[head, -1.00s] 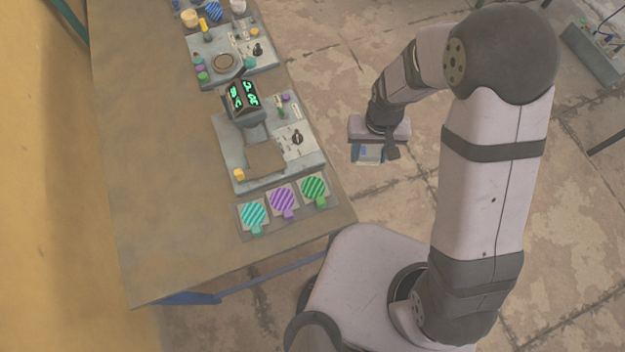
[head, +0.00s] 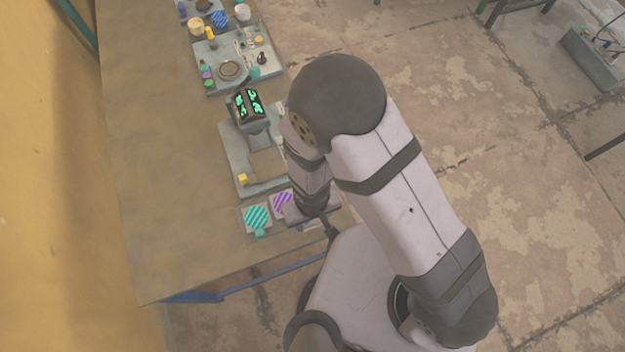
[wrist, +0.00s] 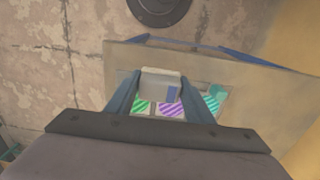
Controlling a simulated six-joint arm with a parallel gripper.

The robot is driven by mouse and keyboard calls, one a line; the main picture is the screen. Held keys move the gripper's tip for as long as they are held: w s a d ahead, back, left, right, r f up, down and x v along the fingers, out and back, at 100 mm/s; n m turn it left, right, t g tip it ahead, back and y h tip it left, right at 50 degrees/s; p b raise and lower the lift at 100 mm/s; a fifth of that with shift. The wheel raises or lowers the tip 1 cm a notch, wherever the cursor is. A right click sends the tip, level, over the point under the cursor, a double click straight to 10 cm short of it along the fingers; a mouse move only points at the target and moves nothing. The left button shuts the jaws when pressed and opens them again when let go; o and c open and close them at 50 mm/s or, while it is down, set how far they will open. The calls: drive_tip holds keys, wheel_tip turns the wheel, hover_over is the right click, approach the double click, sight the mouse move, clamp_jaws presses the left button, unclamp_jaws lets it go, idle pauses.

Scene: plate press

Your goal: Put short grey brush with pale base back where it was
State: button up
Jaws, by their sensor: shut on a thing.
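My gripper (wrist: 160,84) is shut on a pale-edged grey piece that fits the short grey brush with pale base (wrist: 160,72). In the wrist view the brush sits between the two blue-grey fingers, with a blue patch low on its right side. In the head view my gripper (head: 314,214) is over the near right edge of the bench, by the striped pads; its fingers and the brush are hidden there by my own arm. I cannot tell the brush's height above the bench.
Teal (head: 257,218) and purple (head: 282,203) striped pads lie at the bench's near end; the green pad (wrist: 141,106) shows in the wrist view. A press with a green-lit display (head: 246,103) stands beyond. Another control unit (head: 238,65) is farther back. The bench's left side (head: 160,190) is bare.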

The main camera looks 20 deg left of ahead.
sight(313, 231)
drive_tip(key=shift+s+d+f, duration=0.15)
drive_tip(key=shift+f, duration=0.1)
wheel_tip(313, 231, down, 4)
drive_tip(key=b, duration=0.4)
drive_tip(key=shift+r, duration=0.1)
wheel_tip(313, 231, down, 4)
drive_tip(key=b, duration=0.4)
drive_tip(key=o, duration=1)
wheel_tip(313, 231, up, 8)
drive_tip(key=p, duration=0.7)
drive_tip(key=shift+f+p, duration=0.2)
drive_tip(key=shift+p, duration=0.1)
